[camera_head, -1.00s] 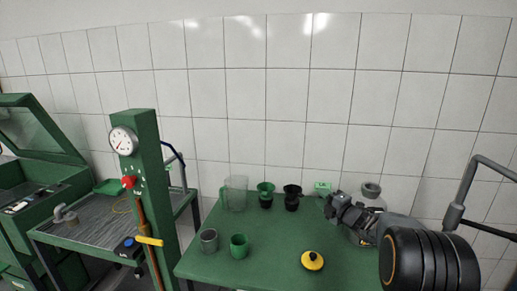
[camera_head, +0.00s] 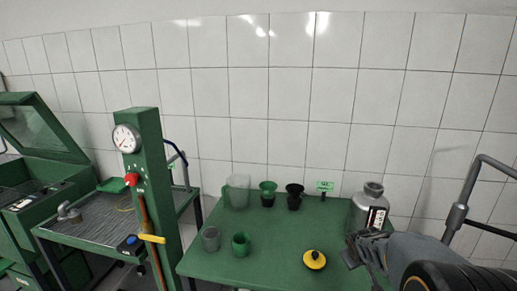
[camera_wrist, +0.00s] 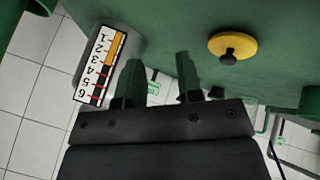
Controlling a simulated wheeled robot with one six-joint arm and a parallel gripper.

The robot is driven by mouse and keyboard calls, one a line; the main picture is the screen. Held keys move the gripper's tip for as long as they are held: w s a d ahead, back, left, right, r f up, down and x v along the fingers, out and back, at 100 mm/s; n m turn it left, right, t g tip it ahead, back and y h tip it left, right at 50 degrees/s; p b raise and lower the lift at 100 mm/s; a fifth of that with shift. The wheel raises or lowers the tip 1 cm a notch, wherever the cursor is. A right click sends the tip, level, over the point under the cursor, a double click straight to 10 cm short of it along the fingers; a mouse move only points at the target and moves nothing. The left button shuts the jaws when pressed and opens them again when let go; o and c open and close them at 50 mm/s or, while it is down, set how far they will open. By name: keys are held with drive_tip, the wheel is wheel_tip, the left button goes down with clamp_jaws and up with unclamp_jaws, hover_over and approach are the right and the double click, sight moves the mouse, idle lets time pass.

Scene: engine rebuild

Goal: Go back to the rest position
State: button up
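My gripper (camera_head: 352,250) is over the right part of the green table (camera_head: 225,262), in front of a grey metal canister and right of a yellow lid. In the wrist view its two fingers (camera_wrist: 157,75) stand apart with nothing between them. The canister (camera_head: 364,206) stands upright at the table's back right. Its numbered label (camera_wrist: 101,65) shows beside the left finger in the wrist view, apart from it. The yellow lid with a black knob (camera_head: 314,260) lies on the table; it also shows in the wrist view (camera_wrist: 240,44).
A clear jug (camera_head: 238,191), a green funnel (camera_head: 267,192) and a black funnel (camera_head: 294,196) stand at the back. A grey cup (camera_head: 211,239) and a green mug (camera_head: 240,244) stand at front left. A green gauge post (camera_head: 148,205) rises left of the table.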

drive_tip(key=s+a+r+m+g+y, duration=0.1)
drive_tip(key=s+a+r, duration=0.1)
drive_tip(key=s+a, duration=0.4)
drive_tip(key=s+a+r+m+g+y+b, duration=0.1)
drive_tip(key=s+a+r+m+y, duration=0.1)
drive_tip(key=s+a, duration=0.5)
drive_tip(key=s, duration=0.6)
drive_tip(key=shift+s+a+g, duration=0.2)
drive_tip(key=shift+g, duration=0.1)
